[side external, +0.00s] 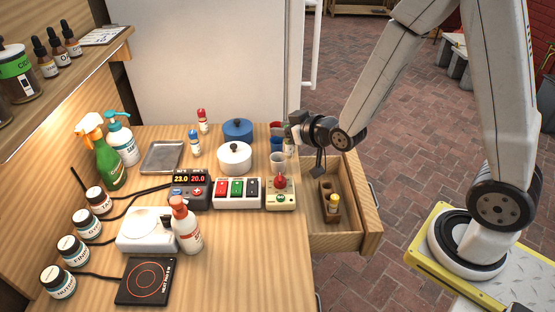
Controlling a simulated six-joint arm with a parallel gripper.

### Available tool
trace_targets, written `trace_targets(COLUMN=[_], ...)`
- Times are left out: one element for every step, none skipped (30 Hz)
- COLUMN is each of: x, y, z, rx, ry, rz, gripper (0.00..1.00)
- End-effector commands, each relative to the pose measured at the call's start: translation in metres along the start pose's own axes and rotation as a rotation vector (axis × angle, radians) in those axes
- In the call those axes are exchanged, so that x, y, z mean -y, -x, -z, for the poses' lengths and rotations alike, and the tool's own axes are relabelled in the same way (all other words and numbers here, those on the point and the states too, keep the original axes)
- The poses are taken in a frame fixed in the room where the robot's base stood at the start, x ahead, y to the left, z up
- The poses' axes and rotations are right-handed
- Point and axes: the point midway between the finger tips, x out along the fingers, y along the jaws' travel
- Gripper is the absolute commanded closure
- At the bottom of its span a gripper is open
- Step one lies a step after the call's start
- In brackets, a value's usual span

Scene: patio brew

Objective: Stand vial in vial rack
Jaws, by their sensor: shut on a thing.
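The vial rack (325,188) is a small brown wooden block in the open drawer. A vial with a yellow cap (333,204) stands upright in its near end. My gripper (296,138) is over the counter's right edge, beside the cups and up and left of the rack. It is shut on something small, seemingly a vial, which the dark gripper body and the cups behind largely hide. Its exact tilt cannot be told. The gripper is clear of the rack.
The open drawer (352,240) juts from the counter's right side, its floor mostly bare around the rack. Cups, including a grey cup (277,161), stand near my gripper. A blue pot (238,131), a white pot (234,158) and a red-knobbed device (280,194) are to the left.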

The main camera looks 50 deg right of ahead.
Motion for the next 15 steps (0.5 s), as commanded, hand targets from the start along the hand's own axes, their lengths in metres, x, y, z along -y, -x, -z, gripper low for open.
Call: trace_targets(x=[0.0, -0.001, -0.001, 0.0, 0.0, 0.001, 0.003, 0.004, 0.007, 0.01, 0.013, 0.018, 0.023, 0.027, 0.035], y=[0.0, 0.0, 0.0, 0.0, 0.0, 0.0, 0.0, 0.0, 0.001, 0.001, 0.001, 0.002, 0.002, 0.003, 0.004], z=[0.0, 0.0, 0.0, 0.0, 0.0, 0.0, 0.0, 0.0, 0.0, 0.0, 0.0, 0.0, 0.0, 0.0, 0.0], rx=[0.0, 0.0, 0.0, 0.0, 0.0, 0.0, 0.0, 0.0, 0.0, 0.0, 0.0, -0.001, -0.001, -0.001, -0.001], ry=[-0.001, -0.001, -0.001, -0.001, 0.0, 0.001, 0.002, 0.003, 0.006, 0.008, 0.01, 0.015, 0.019, 0.023, 0.029], rz=[-0.002, -0.003, -0.003, -0.003, -0.002, 0.001, 0.004, 0.007, 0.013, 0.018, 0.025, 0.035, 0.045, 0.054, 0.07], gripper=[1.0, 1.0, 1.0, 1.0, 1.0, 1.0, 1.0, 1.0, 1.0, 1.0, 1.0, 1.0, 1.0, 1.0, 1.0])
